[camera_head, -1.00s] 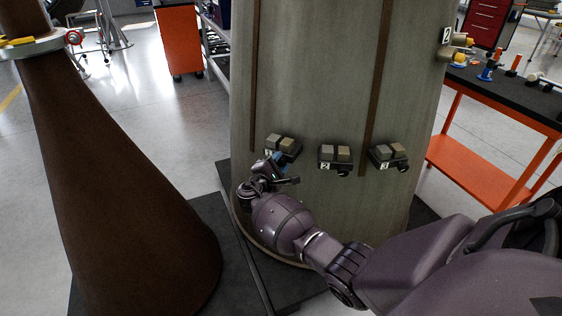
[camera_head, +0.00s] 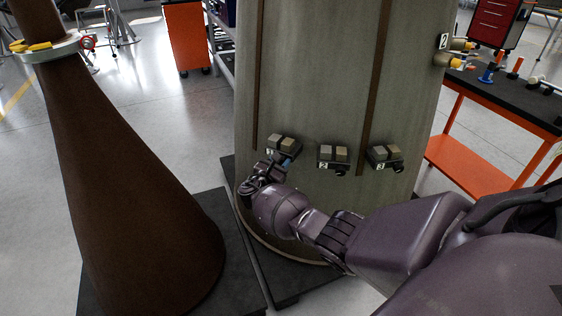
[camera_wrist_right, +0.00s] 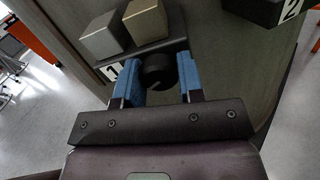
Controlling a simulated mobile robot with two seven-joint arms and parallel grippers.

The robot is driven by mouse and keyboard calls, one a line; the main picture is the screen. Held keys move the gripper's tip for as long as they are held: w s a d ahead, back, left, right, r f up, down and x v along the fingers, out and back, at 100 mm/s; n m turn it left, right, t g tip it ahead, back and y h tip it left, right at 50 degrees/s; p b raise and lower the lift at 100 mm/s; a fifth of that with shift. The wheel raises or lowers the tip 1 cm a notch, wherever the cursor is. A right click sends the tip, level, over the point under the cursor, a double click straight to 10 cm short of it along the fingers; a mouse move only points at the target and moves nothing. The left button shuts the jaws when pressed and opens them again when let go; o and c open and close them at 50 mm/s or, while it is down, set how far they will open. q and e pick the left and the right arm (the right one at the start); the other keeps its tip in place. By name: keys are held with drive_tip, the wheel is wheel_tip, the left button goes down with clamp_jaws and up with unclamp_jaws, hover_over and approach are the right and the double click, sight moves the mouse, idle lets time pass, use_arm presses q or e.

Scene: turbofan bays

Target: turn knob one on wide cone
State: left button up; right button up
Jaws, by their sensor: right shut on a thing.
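The wide cone (camera_head: 318,95) is the large grey-green body in the middle of the head view. Near its foot it carries a dark unit labelled 1 (camera_head: 284,144) with two small blocks on top. In the right wrist view, knob one (camera_wrist_right: 158,72) is a round black knob below these blocks, beside the 1 label (camera_wrist_right: 113,71). My right gripper (camera_wrist_right: 160,66) has its blue fingers on either side of the knob, shut on it. In the head view the right gripper (camera_head: 279,164) is at the underside of unit 1, and the knob is hidden. My left gripper is not in view.
Units labelled 2 (camera_head: 334,157) and 3 (camera_head: 385,158) sit to the right on the same cone. A brown narrow cone (camera_head: 130,180) stands close on the left. An orange workbench (camera_head: 480,160) with small parts is at right. Grey floor lies behind.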

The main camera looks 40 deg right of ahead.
drive_tip(key=shift+n, duration=0.4)
drive_tip(key=shift+f, duration=0.1)
drive_tip(key=o, duration=0.9)
drive_tip(key=shift+p+v, duration=1.15)
drive_tip(key=shift+v, duration=4.3)
